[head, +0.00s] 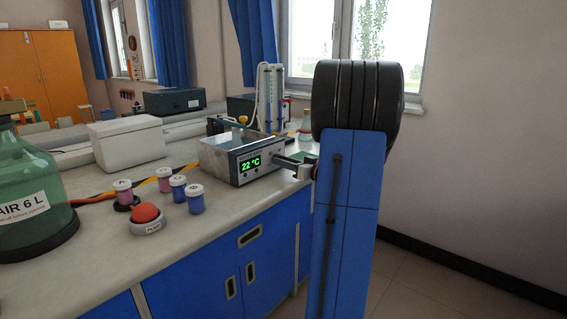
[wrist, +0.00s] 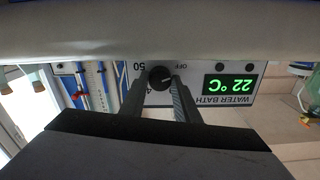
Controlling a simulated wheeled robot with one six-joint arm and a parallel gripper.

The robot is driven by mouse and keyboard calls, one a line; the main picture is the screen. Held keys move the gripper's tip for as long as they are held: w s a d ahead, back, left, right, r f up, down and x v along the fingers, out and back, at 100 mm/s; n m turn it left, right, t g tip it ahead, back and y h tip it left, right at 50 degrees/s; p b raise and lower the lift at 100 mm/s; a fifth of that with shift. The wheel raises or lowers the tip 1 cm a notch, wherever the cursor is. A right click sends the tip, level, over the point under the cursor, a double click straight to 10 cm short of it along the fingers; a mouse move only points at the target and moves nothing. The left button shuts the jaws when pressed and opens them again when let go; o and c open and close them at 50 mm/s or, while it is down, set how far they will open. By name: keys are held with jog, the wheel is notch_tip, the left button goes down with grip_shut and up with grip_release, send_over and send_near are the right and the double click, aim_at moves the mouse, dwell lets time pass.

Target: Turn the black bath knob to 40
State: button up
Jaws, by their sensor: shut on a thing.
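In the wrist view, which is upside down, the black knob (wrist: 160,77) sits on the panel beside the display. The marks OFF and 50 show around it, with a partly covered 4. My gripper (wrist: 159,83) is shut on the knob, one finger on each side. A short pale pointer shows on the knob, too small to read exactly. In the head view my gripper (head: 286,161) reaches the panel and hides the knob.
Several small capped jars (head: 179,187) and a red button (head: 146,215) stand on the bench left of the bath. A big green bottle (head: 35,190) is at far left. A white box (head: 127,143) and a tube rack (head: 270,97) stand farther back.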

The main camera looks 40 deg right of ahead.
jog(key=m, duration=0.4)
jog(key=shift+m, duration=0.3)
jog(key=m, duration=0.3)
jog(key=shift+m, duration=0.3)
jog(key=m, duration=0.4)
jog(key=shift+m, duration=0.3)
jog(key=m, duration=0.3)
jog(key=shift+m, duration=0.3)
jog(key=m, duration=1.3)
jog(key=shift+f+m, duration=0.1)
jog(key=shift+m, duration=0.2)
